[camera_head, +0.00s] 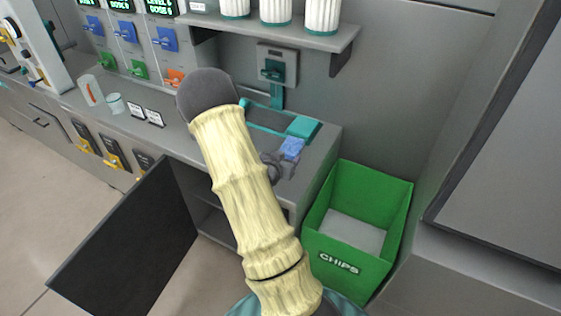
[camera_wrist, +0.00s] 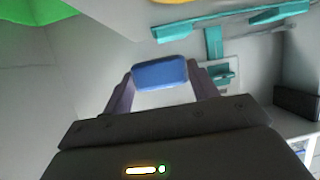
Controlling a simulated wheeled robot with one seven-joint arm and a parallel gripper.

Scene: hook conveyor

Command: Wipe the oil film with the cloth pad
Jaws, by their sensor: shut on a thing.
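The blue cloth pad (camera_wrist: 160,74) is held between the two fingertips of my gripper (camera_wrist: 161,80) in the wrist view. In the head view the pad (camera_head: 292,147) shows at the end of my gripper (camera_head: 281,158), over the right end of the grey counter (camera_head: 318,150). I cannot tell whether the pad touches the counter. No oil film can be made out for sure. A yellow patch (camera_wrist: 172,1) shows at the top edge of the wrist view, and I cannot tell what it is. My arm hides part of the counter.
A teal-edged tray area with a teal block (camera_head: 303,127) lies just behind the pad. A green CHIPS bin (camera_head: 357,225) stands at the right. A shelf with white canisters (camera_head: 276,12) is above. An open dark cabinet door (camera_head: 130,235) juts out at lower left.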

